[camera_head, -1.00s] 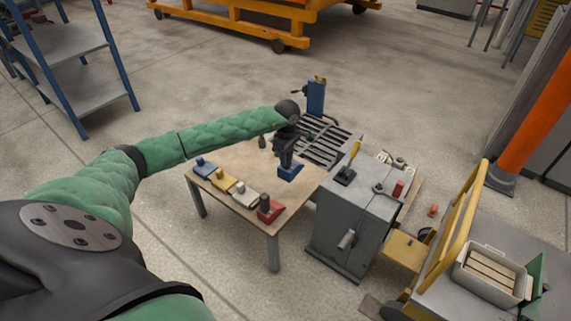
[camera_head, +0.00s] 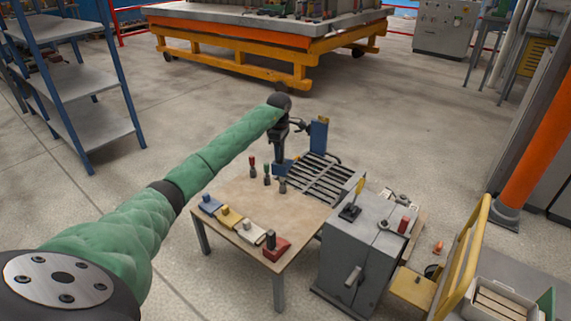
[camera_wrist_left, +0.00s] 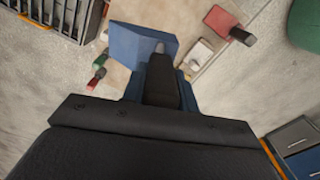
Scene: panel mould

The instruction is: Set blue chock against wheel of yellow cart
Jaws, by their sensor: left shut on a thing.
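My left gripper (camera_head: 279,155) is shut on a blue chock (camera_head: 284,168) and holds it over the far edge of the wooden table. In the left wrist view the blue chock (camera_wrist_left: 140,46) sits at the fingers (camera_wrist_left: 160,72), which partly cover it. A yellow-orange cart (camera_head: 237,66) with a large panel load stands on the floor at the back, well beyond the gripper. Its near wheel (camera_head: 276,85) shows at the lower corner. My right gripper is not in view.
The table (camera_head: 265,197) bears a row of blue, yellow, white and red blocks and several small upright items. A slatted rack (camera_head: 318,181) and a grey cabinet (camera_head: 358,245) stand to the right. Blue shelving (camera_head: 88,75) is at left. Floor between table and cart looks clear.

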